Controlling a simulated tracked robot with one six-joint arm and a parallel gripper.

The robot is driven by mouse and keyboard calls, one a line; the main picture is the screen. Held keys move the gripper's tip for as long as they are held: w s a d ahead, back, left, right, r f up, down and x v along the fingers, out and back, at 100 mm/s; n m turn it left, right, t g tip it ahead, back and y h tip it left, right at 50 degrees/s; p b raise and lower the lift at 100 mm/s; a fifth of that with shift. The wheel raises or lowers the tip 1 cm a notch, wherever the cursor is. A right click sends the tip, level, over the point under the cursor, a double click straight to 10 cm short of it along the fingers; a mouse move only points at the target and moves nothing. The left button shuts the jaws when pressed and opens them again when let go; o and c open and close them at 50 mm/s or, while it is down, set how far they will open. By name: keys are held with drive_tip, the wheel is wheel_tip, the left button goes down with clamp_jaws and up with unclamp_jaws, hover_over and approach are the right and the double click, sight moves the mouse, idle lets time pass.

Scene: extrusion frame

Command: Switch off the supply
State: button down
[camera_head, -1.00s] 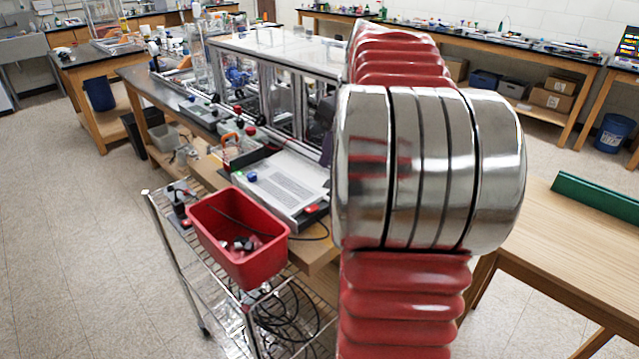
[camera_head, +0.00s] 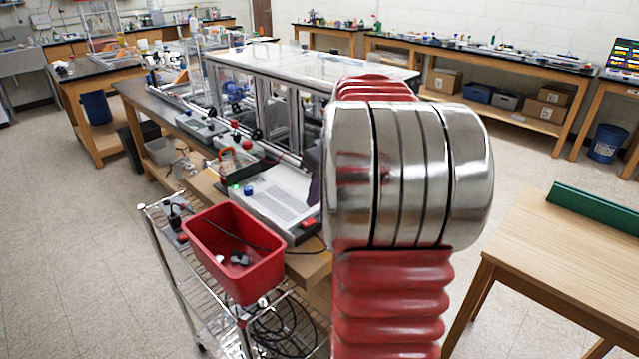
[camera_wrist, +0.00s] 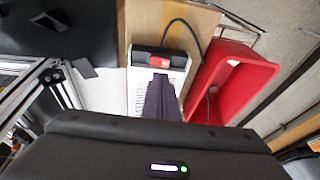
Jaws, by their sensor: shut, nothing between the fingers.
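The supply is a flat box with a printed white top (camera_head: 278,202); it lies on the wooden bench left of my arm. A red rocker switch (camera_head: 307,224) sits on its dark end face. In the wrist view the white top (camera_wrist: 142,92) and the red switch (camera_wrist: 160,61) show again. My gripper (camera_wrist: 160,80) is shut and empty, its dark purple fingers over the supply's top. In the picture their tips end just below the red switch. I cannot tell whether they touch it or which way the switch is set. A cable leaves that end.
A red bin (camera_head: 232,255) with small parts stands on a wire cart (camera_head: 190,290) beside the supply; it shows close to my fingers in the wrist view (camera_wrist: 225,80). A metal extrusion frame (camera_head: 300,72) stands behind the supply. A wooden table (camera_head: 560,270) is at right.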

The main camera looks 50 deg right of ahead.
sight(307, 224)
drive_tip(key=f, duration=0.2)
drive_tip(key=a+f, duration=0.1)
drive_tip(key=f, duration=0.2)
drive_tip(key=shift+w+a, duration=0.15)
drive_tip(key=shift+w, duration=0.05)
drive_tip(key=shift+f, duration=0.1)
